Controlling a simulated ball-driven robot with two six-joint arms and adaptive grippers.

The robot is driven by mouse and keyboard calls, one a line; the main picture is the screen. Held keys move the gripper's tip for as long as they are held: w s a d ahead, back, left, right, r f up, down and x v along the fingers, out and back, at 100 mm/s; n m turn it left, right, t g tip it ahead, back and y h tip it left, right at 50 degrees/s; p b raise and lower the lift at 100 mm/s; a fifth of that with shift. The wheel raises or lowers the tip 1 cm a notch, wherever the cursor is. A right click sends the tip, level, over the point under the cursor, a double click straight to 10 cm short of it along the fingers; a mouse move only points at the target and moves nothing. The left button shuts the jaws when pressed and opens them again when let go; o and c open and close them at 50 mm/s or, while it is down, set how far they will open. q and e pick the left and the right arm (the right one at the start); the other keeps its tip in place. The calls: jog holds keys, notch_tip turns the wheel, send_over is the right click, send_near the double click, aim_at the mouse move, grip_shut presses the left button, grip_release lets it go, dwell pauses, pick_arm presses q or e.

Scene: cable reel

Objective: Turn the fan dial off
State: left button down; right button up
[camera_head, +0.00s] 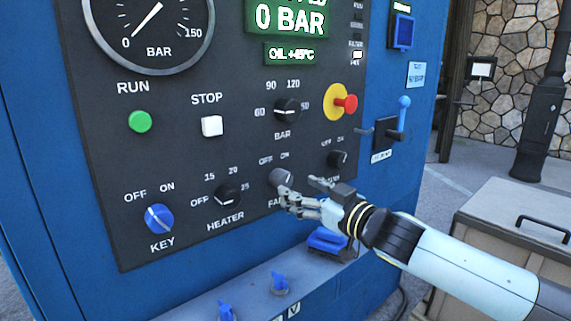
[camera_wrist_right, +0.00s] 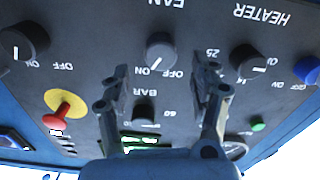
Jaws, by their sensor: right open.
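The fan dial (camera_head: 280,177) is a round dark grey knob low on the black control panel, with OFF and ON printed above it. It also shows at the upper middle of the right wrist view (camera_wrist_right: 160,47), where the picture is upside down. There its white mark slants toward ON. My right gripper (camera_head: 298,186) is open and empty in front of the panel, close to the dial. In the right wrist view, its two fingers (camera_wrist_right: 166,70) stand apart to either side of the dial's line. I cannot tell whether they touch it. My left gripper is out of view.
The heater dial (camera_head: 228,196) is left of the fan dial, and another small black knob (camera_head: 338,159) is right of it. The BAR knob (camera_head: 287,110) and red emergency button (camera_head: 346,102) are above. A ledge with blue valve handles (camera_head: 280,283) juts out below.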

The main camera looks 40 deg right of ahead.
aim_at(286, 183)
jog(key=w+p, duration=0.1)
jog(key=w, duration=0.1)
jog(key=w+p, duration=0.2)
jog(key=shift+w+a+r, duration=0.15)
jog(key=shift+w+a, duration=0.05)
jog(key=shift+w+a+f, duration=0.1)
jog(key=shift+w+f, duration=0.1)
jog(key=shift+w, duration=0.45)
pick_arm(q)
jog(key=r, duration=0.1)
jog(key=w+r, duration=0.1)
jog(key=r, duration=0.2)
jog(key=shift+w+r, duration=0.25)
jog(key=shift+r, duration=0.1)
pick_arm(e)
jog(key=c, duration=1.1)
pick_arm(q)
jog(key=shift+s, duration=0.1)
pick_arm(e)
jog(key=shift+c, duration=0.2)
